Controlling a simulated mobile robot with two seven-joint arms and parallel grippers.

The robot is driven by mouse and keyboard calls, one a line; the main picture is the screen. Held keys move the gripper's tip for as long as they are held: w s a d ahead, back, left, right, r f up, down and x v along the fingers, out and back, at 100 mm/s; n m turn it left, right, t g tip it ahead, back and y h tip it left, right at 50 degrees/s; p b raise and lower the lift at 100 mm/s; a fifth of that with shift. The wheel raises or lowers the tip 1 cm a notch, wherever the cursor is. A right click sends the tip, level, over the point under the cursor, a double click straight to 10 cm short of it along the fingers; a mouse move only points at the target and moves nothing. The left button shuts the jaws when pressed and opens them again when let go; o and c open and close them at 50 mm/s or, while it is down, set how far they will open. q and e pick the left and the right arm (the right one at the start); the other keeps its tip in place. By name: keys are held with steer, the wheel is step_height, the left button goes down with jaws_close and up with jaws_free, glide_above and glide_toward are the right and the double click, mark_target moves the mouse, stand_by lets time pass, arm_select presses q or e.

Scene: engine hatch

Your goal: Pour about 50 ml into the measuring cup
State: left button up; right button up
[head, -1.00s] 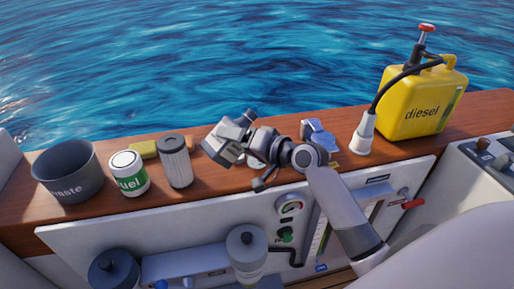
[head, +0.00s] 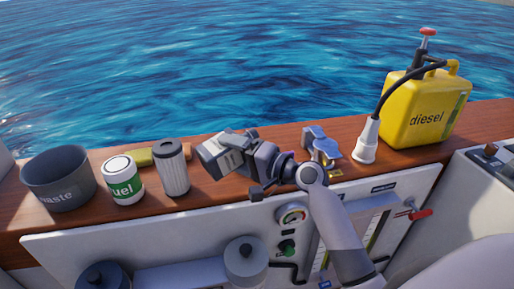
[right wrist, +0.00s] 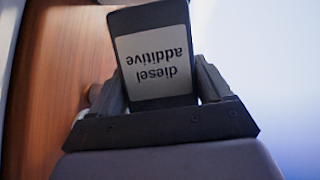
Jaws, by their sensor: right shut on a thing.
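My right gripper (head: 236,153) is shut on a dark bottle (head: 213,158) with a white label. It is held tilted over the wooden ledge, near the grey ribbed filter. In the right wrist view the bottle (right wrist: 160,103) sits between the two fingers, and its label reads "diesel additive", upside down. The bottle's mouth is not clear in either view. I cannot make out a measuring cup; the arm and gripper hide part of the ledge. My left gripper is not in view.
On the wooden ledge (head: 470,122) stand a grey waste tub (head: 57,184), a white-green fuel can (head: 123,182), the filter (head: 173,170), a blue-grey metal part (head: 322,145), a white nozzle (head: 366,145) and a yellow diesel can (head: 420,115). Open water lies beyond.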

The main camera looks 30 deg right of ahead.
steer(key=shift+m, duration=0.3)
steer(key=shift+r+m, duration=0.35)
steer(key=shift+m, duration=0.05)
stand_by(0.7)
steer(key=shift+r+m+t+y+p, duration=0.25)
steer(key=shift+m+t+y+p, duration=0.05)
steer(key=shift+t, duration=0.1)
stand_by(0.9)
stand_by(0.5)
steer(key=shift+r+m, duration=0.2)
steer(key=shift+m, duration=0.2)
stand_by(1.1)
steer(key=shift+f, duration=0.1)
